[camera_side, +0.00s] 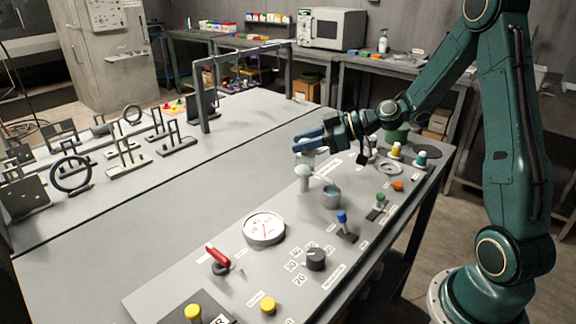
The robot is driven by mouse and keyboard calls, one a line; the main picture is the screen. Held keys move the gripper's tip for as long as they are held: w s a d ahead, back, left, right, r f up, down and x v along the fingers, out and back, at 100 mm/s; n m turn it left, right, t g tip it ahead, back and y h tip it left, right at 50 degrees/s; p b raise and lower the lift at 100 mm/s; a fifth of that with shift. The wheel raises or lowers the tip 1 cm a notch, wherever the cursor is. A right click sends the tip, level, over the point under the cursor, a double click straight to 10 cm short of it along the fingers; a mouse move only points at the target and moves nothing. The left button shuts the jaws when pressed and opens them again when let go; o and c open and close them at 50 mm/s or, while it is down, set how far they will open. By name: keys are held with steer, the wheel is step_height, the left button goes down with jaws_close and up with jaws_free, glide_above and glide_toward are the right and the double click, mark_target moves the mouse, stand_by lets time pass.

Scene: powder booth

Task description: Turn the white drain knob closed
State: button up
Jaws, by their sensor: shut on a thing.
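My gripper (308,141) has blue fingers and reaches in from the right over the far half of the panel. It is shut on the white drain knob (304,158), a small pale piece showing just below the fingers. The fingers hide most of the knob, so its turn angle cannot be read. Under it stands a pale upright post (304,182) with a rounded top, fixed to the grey panel (190,284).
A blue-grey cup (331,198) stands close to the post. Blue (342,217) and green (380,199) levers, a dial gauge (264,229), a black rotary knob (316,259) and a red-handled lever (218,256) stand nearer.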

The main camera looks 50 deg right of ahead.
steer(key=shift+f, duration=0.15)
steer(key=o, duration=0.9)
steer(key=shift+o, duration=0.2)
steer(key=shift+d, duration=0.1)
steer(key=v, duration=1.3)
steer(key=shift+s+r, duration=0.25)
steer(key=shift+s, duration=0.05)
